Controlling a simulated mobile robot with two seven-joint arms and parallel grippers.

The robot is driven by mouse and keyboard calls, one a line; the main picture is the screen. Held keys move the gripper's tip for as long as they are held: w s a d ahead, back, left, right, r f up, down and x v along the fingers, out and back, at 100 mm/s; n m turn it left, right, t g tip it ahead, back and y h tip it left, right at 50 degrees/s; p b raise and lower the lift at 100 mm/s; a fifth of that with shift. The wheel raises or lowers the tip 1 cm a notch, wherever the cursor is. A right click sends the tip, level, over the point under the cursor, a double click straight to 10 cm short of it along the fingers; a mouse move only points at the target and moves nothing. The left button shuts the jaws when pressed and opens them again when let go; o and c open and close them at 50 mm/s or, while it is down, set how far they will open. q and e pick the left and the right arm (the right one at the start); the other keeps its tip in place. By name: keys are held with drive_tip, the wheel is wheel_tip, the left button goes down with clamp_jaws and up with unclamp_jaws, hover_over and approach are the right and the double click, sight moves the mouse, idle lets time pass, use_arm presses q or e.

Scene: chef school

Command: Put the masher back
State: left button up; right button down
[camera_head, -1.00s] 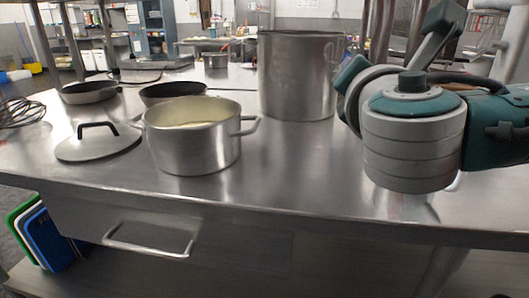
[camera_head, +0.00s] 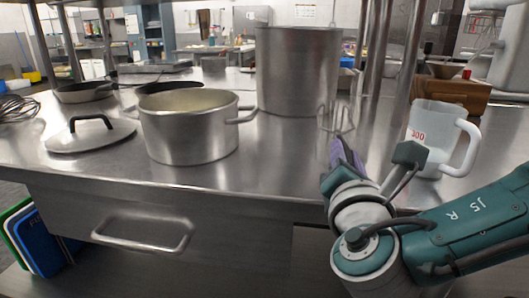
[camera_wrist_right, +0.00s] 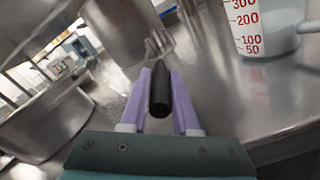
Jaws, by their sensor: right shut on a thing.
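My right gripper (camera_head: 345,155) reaches over the front part of the steel table. In the right wrist view its purple fingers (camera_wrist_right: 160,85) are shut on the black handle of the masher (camera_wrist_right: 160,97). The masher's wire head (camera_head: 336,117) points away from me, in front of the tall pot's right side. I cannot tell whether the head touches the table. An open saucepan (camera_head: 190,130) with pale contents stands to the left. My left gripper is out of view.
A tall steel pot (camera_head: 296,75) stands behind the masher. A measuring jug (camera_head: 432,135) is close on the right, with a wooden box (camera_head: 455,92) behind it. A lid (camera_head: 90,136) and dark pans (camera_head: 85,92) are at left. Bare table (camera_head: 270,165) lies between saucepan and gripper.

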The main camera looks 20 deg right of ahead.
drive_tip(key=c, duration=0.7)
unclamp_jaws()
drive_tip(key=shift+o, duration=0.2)
drive_tip(key=shift+s, duration=0.1)
drive_tip(key=shift+s+a, duration=0.25)
drive_tip(key=shift+s, duration=0.05)
drive_tip(key=s+a+f+m+g+y+p, duration=0.1)
drive_tip(key=s+a+f+m+g+y, duration=0.3)
drive_tip(key=s+a, duration=0.4)
drive_tip(key=s+a+f+m+g+y+p, duration=0.1)
drive_tip(key=s+a+f+m+g, duration=0.4)
drive_tip(key=s, duration=0.6)
drive_tip(key=s+d+r+m+g+y, duration=0.1)
drive_tip(key=s+m+y, duration=0.1)
drive_tip(key=m, duration=0.4)
drive_tip(key=s+d+r+m+g+y, duration=0.1)
drive_tip(key=s+d+m+y, duration=0.1)
drive_tip(key=s+m, duration=0.3)
drive_tip(key=shift+s+d+m+g+y, duration=0.15)
drive_tip(key=shift+d+m+g+y, duration=0.15)
drive_tip(key=shift+m+y, duration=0.15)
